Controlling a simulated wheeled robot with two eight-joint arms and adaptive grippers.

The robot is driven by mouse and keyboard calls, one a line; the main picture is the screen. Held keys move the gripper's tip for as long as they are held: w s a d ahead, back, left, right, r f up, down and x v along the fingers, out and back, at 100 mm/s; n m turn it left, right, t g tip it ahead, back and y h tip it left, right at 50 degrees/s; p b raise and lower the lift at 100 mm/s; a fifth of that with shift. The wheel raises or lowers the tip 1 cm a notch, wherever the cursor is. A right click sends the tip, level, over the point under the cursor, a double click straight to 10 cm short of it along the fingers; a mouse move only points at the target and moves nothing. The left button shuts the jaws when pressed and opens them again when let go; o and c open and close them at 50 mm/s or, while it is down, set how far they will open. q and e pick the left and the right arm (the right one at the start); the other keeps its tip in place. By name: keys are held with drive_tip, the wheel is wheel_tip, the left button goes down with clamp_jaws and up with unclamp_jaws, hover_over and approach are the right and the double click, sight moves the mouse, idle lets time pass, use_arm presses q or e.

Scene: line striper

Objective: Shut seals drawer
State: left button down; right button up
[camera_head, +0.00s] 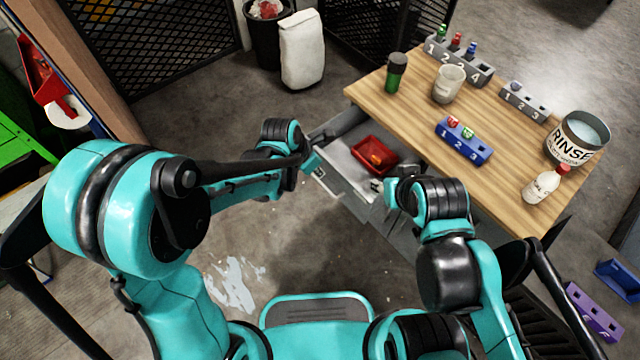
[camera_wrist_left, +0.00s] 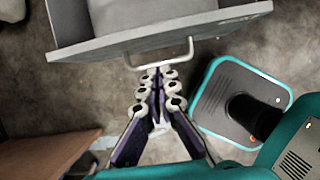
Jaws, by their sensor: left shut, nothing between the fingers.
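The grey drawer (camera_head: 345,170) under the wooden table stands open, with a red tray (camera_head: 362,152) inside. I cannot read a label that marks it as the seals drawer. Its front panel (camera_wrist_left: 100,48) and pale bar handle (camera_wrist_left: 160,60) show in the left wrist view. My left gripper (camera_head: 312,162) is at the drawer's front in the head view. In the left wrist view its fingers (camera_wrist_left: 160,88) are shut and empty, pointing at the handle; I cannot tell whether they touch it. My right gripper (camera_head: 380,187) is by the drawer's right side, its fingers too small to judge.
The wooden tabletop (camera_head: 410,110) holds a blue numbered rack (camera_head: 463,142), grey racks, a green-and-black container (camera_head: 396,72), a mug (camera_head: 447,84), a rinse bucket (camera_head: 577,138) and a white bottle (camera_head: 544,185). Bare floor (camera_head: 300,230) lies before the drawer.

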use_arm(q)
drive_tip(key=b, duration=0.4)
hover_over(327, 180)
drive_tip(key=s, duration=0.3)
wheel_tip(327, 180, down, 9)
drive_tip(key=shift+s+a, duration=0.15)
drive_tip(key=shift+a, duration=0.05)
